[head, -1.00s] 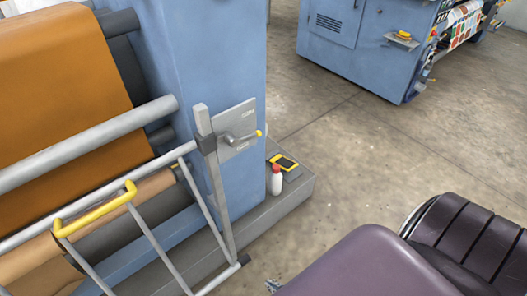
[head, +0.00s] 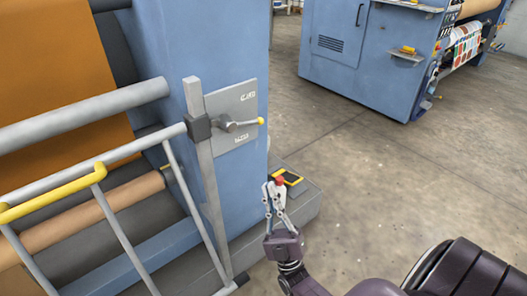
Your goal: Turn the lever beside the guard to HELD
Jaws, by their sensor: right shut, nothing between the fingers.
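The lever (head: 243,124) is on a grey plate (head: 221,103) fixed to the blue press column. Its yellow-tipped handle points right, roughly level. Small white labels show above and below it on the plate, too small to read. The guard (head: 110,160), a grey tube frame with a yellow handle (head: 55,190), stands to the left of the plate against an upright post. My right gripper (head: 273,183) is below and slightly right of the lever, fingers pointing up, shut and empty, clear of the lever. It hides most of the white bottle behind it. My left gripper is not in view.
A red-capped bottle (head: 280,180) and a yellow-black device (head: 291,178) are on the grey base ledge (head: 300,206) behind my right gripper. Orange material covers the rollers at left. Another blue machine (head: 365,55) stands at the back. The floor at right is clear.

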